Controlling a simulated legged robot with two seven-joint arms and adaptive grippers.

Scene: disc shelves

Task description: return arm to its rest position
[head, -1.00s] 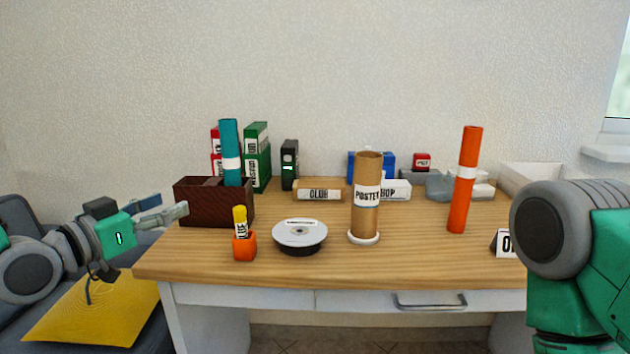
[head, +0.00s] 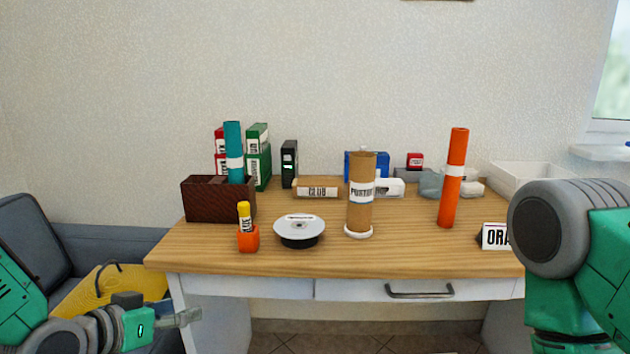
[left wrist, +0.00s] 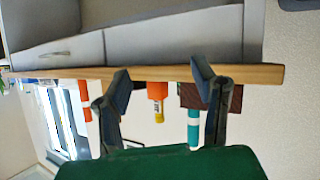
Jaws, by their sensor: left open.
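My left gripper (head: 186,317) is at the lower left of the head view, below the tabletop level and left of the desk (head: 330,262). It is open and empty. In the left wrist view its two fingers (left wrist: 161,82) stand apart, with the desk edge (left wrist: 250,74) showing upside down beyond them. My right arm (head: 570,260) fills the right side of the head view; its gripper is not in view.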

